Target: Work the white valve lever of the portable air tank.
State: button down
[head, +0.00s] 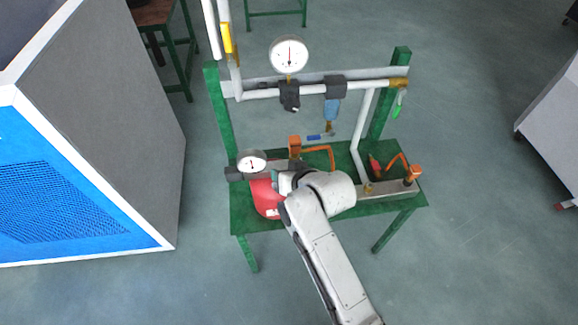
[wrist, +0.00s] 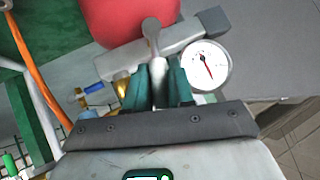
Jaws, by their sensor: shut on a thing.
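The portable air tank is a red tank (head: 265,200) on the green bench, partly covered by my arm in the head view. In the wrist view the red tank (wrist: 125,18) is at the top. A grey bar-shaped fitting (wrist: 118,62) lies across it, with a round white dial gauge (wrist: 207,66) to the right. The white valve lever (wrist: 152,40) has a rounded end pointing toward the tank. My gripper (wrist: 159,80) is shut on the lever, with one teal finger on each side. In the head view my gripper (head: 281,182) is beside the gauge (head: 252,161), and the lever is hidden.
Brass and blue fittings (wrist: 92,88) are close to the left finger. An orange hose (wrist: 35,62) runs at the left. The green bench (head: 246,222) carries a pipe frame (head: 355,85) with a large gauge (head: 289,55).

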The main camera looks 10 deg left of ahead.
jog(key=shift+s+a+r+n+t+h+p, duration=0.15)
jog(key=shift+a+n+h+p, duration=0.2)
jog(key=shift+a+h, duration=0.25)
jog(key=shift+s+a+n+t+h+p, duration=0.15)
jog(key=shift+a+n+h+p, duration=0.2)
jog(key=shift+h, duration=0.45)
jog(key=shift+a, duration=0.1)
jog(key=c, duration=1.1)
grip_release()
jog(key=v, duration=1)
jog(key=shift+s+r, duration=0.25)
jog(key=shift+s, duration=0.05)
